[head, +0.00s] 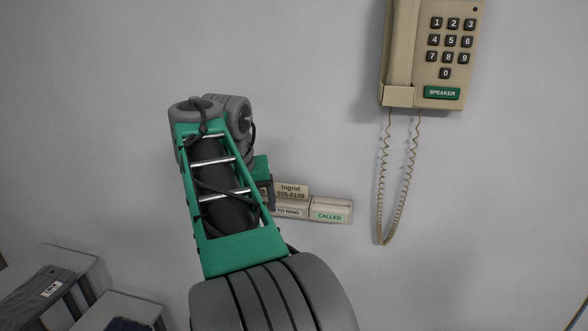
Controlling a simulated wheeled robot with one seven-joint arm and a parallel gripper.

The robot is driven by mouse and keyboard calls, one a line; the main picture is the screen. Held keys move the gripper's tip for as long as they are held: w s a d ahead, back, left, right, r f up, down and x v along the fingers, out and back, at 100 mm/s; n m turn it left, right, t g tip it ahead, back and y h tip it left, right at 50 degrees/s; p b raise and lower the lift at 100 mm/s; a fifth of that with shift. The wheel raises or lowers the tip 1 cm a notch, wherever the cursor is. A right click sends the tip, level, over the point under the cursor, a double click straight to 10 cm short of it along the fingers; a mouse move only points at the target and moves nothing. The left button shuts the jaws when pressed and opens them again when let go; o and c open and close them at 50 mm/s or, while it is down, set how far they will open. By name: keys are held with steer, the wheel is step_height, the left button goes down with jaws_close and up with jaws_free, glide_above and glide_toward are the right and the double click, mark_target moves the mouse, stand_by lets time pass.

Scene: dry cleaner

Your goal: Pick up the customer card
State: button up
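A cream customer card (291,191) reading "Ingrid 555-0108" stands upright in the slot labelled "TO RING" (290,212) of a small wall holder. The slot beside it on the right, labelled "CALLED" (330,215), shows no card. A sliver of what looks like another card (263,191) shows left of the Ingrid card, mostly hidden by my arm. My gripper (268,188) is mostly hidden behind my green and grey arm, close to the left side of the holder. I cannot see its fingertips clearly, nor whether it touches a card.
A beige wall phone (432,55) with a keypad and a green "SPEAKER" button hangs at the upper right. Its coiled cord (383,190) loops down right of the holder. Grey shelf-like units (60,262) stand at the lower left. The wall between is bare.

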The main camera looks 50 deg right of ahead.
mark_target(291, 185)
steer(key=shift+o, duration=0.2)
steer(key=s+d+r+m+p, duration=0.2)
steer(key=s+d+r+m, duration=0.1)
steer(key=d+r, duration=0.5)
steer(key=shift+s+d+r+m, duration=0.2)
steer(key=shift+s+d+m, duration=0.1)
steer(key=shift+s+d, duration=0.3)
steer(key=b+x, duration=0.4)
steer(key=x, duration=0.1)
steer(key=a+b+x, duration=0.1)
steer(key=b+x, duration=0.1)
steer(key=b, duration=0.1)
steer(key=shift+s+f, duration=0.25)
steer(key=shift+f, duration=0.15)
steer(key=shift+w+d+f, duration=0.1)
steer(key=shift+d, duration=0.05)
steer(key=shift+c, duration=0.6)
steer(key=c, duration=0.8)
steer(key=shift+c, duration=0.2)
